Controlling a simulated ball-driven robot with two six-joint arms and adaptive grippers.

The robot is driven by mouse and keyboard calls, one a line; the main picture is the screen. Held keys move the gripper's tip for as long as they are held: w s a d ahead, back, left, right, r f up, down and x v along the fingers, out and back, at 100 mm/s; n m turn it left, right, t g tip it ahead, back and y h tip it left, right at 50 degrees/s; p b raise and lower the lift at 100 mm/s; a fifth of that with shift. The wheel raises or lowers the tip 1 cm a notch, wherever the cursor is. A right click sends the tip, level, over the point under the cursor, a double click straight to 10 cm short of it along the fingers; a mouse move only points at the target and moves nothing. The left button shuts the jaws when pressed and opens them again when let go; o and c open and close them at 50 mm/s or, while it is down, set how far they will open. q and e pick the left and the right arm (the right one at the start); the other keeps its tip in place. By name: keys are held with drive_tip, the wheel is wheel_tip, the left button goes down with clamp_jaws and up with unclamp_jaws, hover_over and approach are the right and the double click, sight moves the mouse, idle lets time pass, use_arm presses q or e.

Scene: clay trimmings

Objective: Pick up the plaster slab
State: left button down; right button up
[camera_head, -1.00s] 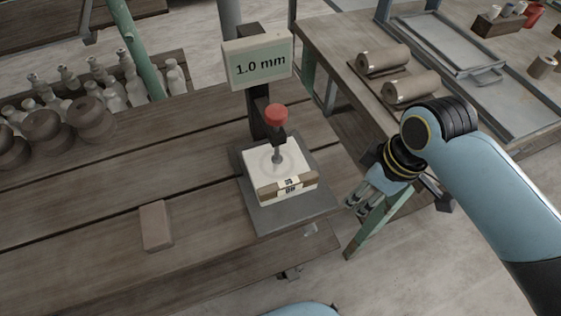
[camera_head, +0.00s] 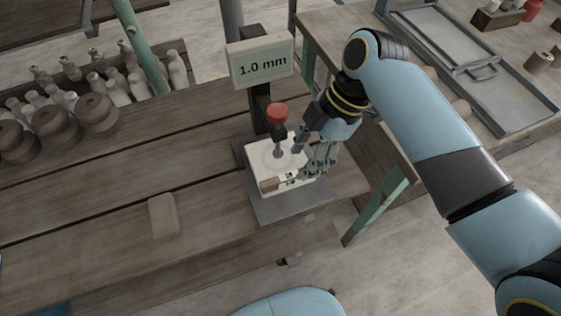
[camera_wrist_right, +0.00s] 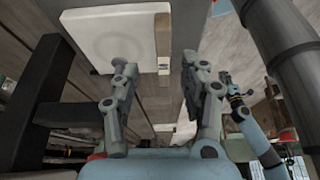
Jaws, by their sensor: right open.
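The plaster slab (camera_head: 262,159) is a white block with a brown front strip and a small printed label. It lies on the grey plate of the thickness gauge (camera_head: 272,207), under the red-knobbed plunger (camera_head: 278,115).
A brown block (camera_head: 163,215) lies on the wooden bench to the left. The gauge's display (camera_head: 260,62) reads 1.0 mm behind the slab. Dark round pots (camera_head: 58,122) and pale bottles stand at the far left. Bare bench lies between pots and gauge.

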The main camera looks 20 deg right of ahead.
sight(295, 173)
drive_tip(key=x, duration=0.4)
drive_tip(key=shift+s+a+f, duration=0.15)
drive_tip(key=shift+s+f, duration=0.05)
drive_tip(key=shift+s, duration=0.05)
drive_tip(key=shift+c, duration=0.4)
clamp_jaws()
